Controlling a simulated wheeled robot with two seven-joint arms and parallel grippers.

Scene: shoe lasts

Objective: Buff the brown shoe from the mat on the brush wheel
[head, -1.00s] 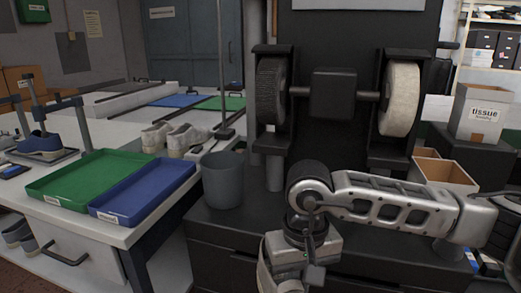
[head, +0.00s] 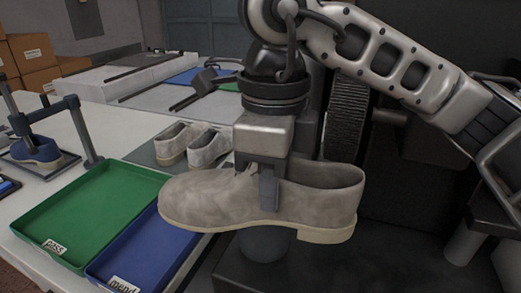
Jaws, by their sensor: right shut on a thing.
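My right gripper (head: 262,178) is shut on a grey-beige shoe (head: 205,196) and holds it by its upper near the laces. The shoe is raised, about level, toe to the left and open collar to the right. The dark bristled brush wheel (head: 346,118) stands behind my right arm, partly hidden by it; the shoe is in front of and below it in the picture. A pair of similar grey-beige shoes (head: 205,147) sits on a grey mat (head: 142,153) on the white table. My left gripper is not in view.
A green tray (head: 95,208) marked "pass" and a blue tray (head: 150,258) marked "mend" lie at the table's front, left of and below the shoe. A clamp stand (head: 80,130) with a blue shoe (head: 40,150) stands at the left. A grey bin (head: 265,244) is below the shoe.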

